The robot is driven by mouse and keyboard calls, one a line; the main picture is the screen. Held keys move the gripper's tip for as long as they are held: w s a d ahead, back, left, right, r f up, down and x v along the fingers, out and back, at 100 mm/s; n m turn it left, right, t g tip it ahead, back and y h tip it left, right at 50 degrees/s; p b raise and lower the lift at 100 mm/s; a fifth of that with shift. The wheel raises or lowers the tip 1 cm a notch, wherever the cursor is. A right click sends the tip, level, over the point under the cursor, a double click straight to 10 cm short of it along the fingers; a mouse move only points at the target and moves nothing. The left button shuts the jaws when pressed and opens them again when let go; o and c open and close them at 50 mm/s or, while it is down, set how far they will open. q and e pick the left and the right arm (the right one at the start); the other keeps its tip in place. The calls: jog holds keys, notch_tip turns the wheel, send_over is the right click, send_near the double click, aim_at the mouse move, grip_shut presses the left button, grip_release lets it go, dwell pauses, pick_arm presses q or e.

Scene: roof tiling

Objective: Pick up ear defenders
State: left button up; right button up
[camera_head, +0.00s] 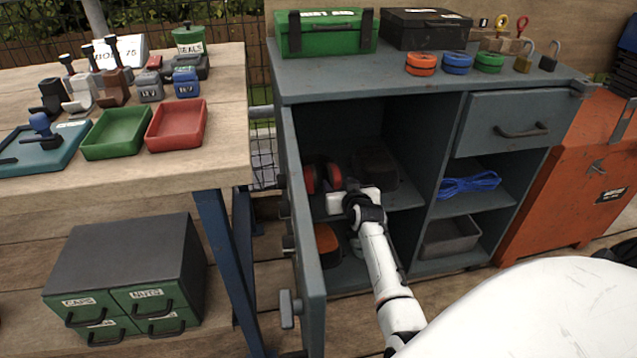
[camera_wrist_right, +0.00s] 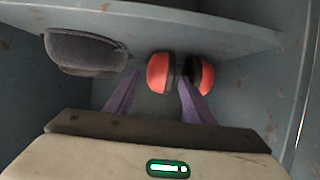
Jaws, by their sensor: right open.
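The ear defenders (camera_head: 322,178) have red cups with dark inner rims and sit on the upper shelf at the left of the open cabinet. In the right wrist view the two cups (camera_wrist_right: 160,73) show side by side. My right gripper (camera_head: 338,192) reaches into the cabinet close to them. Its purple fingers (camera_wrist_right: 159,80) are apart. One cup shows between the fingertips, and one fingertip overlaps the gap between the cups. I cannot tell whether the fingers touch them. My left gripper is out of view.
A dark grey rounded item (camera_head: 376,166) stands beside the ear defenders, also in the wrist view (camera_wrist_right: 85,52). The open cabinet door (camera_head: 303,235) is close to my right arm. An orange item (camera_head: 327,240) lies below. A divider separates the blue cord (camera_head: 470,184).

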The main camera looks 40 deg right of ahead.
jog(key=b+x, duration=0.3)
jog(key=x, duration=0.3)
jog(key=shift+b, duration=0.3)
jog(key=shift+w+d, duration=0.2)
jog(key=shift+w, duration=0.1)
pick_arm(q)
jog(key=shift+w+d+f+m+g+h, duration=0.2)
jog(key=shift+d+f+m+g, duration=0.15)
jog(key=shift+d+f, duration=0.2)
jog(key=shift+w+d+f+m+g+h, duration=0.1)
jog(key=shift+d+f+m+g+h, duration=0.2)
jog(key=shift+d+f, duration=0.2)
pick_arm(e)
jog(key=shift+r, duration=0.1)
jog(key=c, duration=1)
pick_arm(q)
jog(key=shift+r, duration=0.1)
pick_arm(e)
jog(key=shift+r, duration=0.1)
